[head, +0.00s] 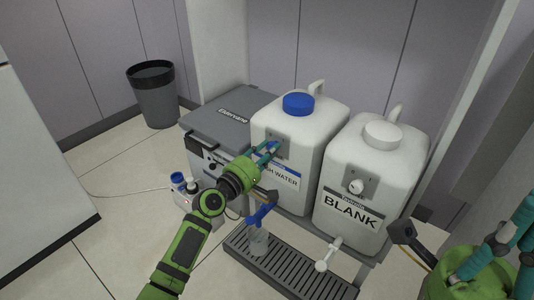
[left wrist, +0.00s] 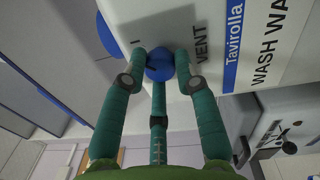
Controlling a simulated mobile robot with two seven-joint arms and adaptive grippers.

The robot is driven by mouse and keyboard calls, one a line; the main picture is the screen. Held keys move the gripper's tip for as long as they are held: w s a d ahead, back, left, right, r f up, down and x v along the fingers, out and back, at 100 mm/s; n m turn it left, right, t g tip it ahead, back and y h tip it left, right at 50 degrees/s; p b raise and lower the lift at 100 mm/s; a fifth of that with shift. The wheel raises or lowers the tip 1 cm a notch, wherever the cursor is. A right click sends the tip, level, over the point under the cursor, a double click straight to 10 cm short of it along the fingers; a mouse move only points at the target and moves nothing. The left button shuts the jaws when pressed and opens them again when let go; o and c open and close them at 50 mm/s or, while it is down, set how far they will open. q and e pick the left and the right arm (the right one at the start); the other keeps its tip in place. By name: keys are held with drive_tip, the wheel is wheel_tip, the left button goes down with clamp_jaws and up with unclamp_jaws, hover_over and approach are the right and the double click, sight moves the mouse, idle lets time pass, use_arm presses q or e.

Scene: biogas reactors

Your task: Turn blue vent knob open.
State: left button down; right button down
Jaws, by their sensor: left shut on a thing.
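The blue vent knob (left wrist: 160,67) sits on a grey plate marked VENT on the front of the wash water container (head: 318,125). My left gripper (head: 268,150) reaches up to that plate. In the left wrist view its teal fingers (left wrist: 160,72) stand on either side of the knob and are shut on it. In the head view the fingers partly hide the knob. My right gripper (head: 500,240) is at the lower right edge, partly cut off, away from the containers; its opening is unclear.
A white BLANK container (head: 375,165) with a white knob (head: 356,187) stands to the right. Below are a blue tap (head: 262,214), a white tap (head: 327,255) and a slatted drip tray (head: 285,270). A grey-lidded box (head: 228,115) stands to the left. A bin (head: 154,98) is behind.

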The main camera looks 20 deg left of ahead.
use_arm(q)
drive_tip(key=shift+d+r, duration=0.15)
drive_tip(key=shift+d, duration=0.2)
drive_tip(key=c, duration=0.9)
unclamp_jaws()
drive_tip(key=shift+c, duration=0.2)
drive_tip(key=shift+a, duration=0.1)
drive_tip(key=v, duration=1.2)
drive_tip(key=shift+s, duration=0.1)
